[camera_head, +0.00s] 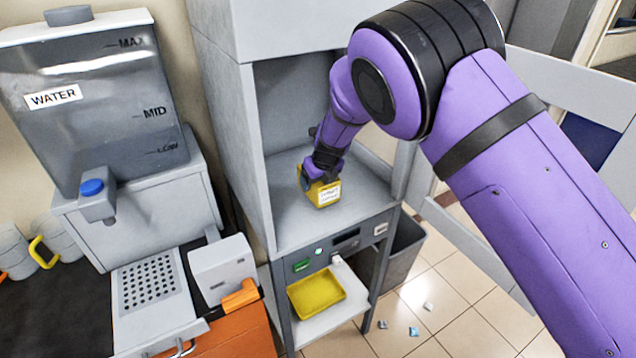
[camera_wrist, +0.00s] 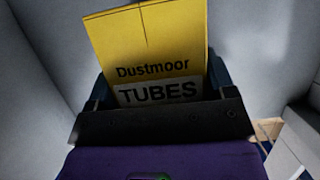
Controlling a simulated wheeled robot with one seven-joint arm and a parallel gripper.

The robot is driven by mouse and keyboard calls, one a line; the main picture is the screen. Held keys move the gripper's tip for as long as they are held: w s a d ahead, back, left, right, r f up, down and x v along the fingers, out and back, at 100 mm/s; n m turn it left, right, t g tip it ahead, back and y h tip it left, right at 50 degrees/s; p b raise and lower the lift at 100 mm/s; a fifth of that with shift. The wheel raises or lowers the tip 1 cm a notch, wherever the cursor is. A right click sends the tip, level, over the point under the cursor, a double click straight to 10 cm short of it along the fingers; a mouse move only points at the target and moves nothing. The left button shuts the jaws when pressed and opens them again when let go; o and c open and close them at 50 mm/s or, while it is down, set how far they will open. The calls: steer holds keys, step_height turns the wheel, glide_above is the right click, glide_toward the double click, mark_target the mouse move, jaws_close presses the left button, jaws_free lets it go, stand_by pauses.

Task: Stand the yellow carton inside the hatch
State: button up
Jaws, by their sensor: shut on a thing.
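The yellow carton (camera_head: 324,194) is inside the open hatch (camera_head: 290,226), close above or on its grey floor; I cannot tell whether it touches. It looks upright or slightly tilted. In the wrist view the carton (camera_wrist: 150,45) shows a label reading "Dustmoor TUBES". My gripper (camera_head: 318,174) reaches into the hatch from above and is shut on the carton. In the wrist view my gripper's fingers (camera_wrist: 158,88) lie on either side of it.
The hatch door (camera_head: 575,75) stands open at the right. Below the hatch are a control panel (camera_head: 330,252) and a yellow tray (camera_head: 317,293) on a shelf. A water tank (camera_head: 90,100) stands at the left. Small scraps (camera_head: 413,331) lie on the tiled floor.

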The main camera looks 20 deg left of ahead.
steer(key=shift+f, duration=0.65)
steer(key=shift+f, duration=0.1)
steer(key=o, duration=1)
steer(key=shift+c, duration=0.2)
steer(key=v, duration=1.2)
